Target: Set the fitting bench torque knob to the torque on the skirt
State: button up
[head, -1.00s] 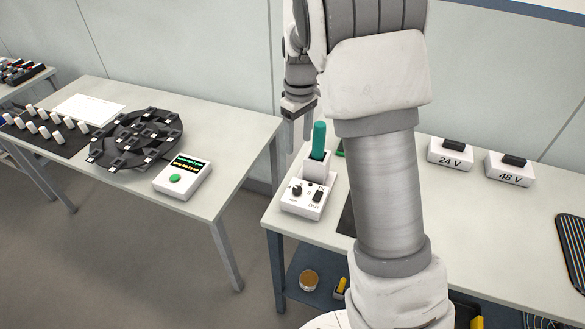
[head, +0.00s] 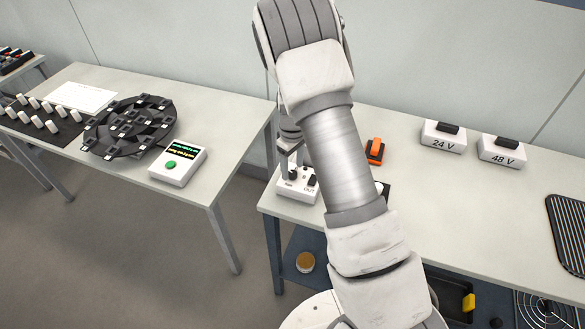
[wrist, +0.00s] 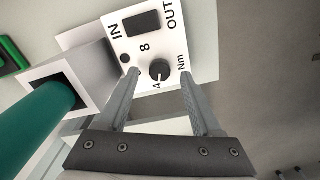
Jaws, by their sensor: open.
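The torque knob (wrist: 160,70) is a small black round knob on a white box (head: 297,190) at the left end of the right bench. In the wrist view the box face shows 8, 4, Nm, IN and OUT and a black rocker switch (wrist: 142,22). A light mark on the knob appears to point towards the 4. My gripper (wrist: 160,74) is open, one finger on each side of the knob, with gaps showing. The head view shows my gripper (head: 289,165) over the box, partly hidden by my arm. I can read no torque value on a skirt.
A teal handle (wrist: 38,122) stands in a white holder close beside my gripper. An orange device (head: 374,151) and boxes marked 24 V (head: 443,137) and 48 V (head: 501,151) are on the bench. The left table (head: 220,171) holds a black round fixture (head: 128,128).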

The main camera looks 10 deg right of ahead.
jog(key=shift+f, duration=0.8)
jog(key=shift+c, duration=0.3)
grip_shut()
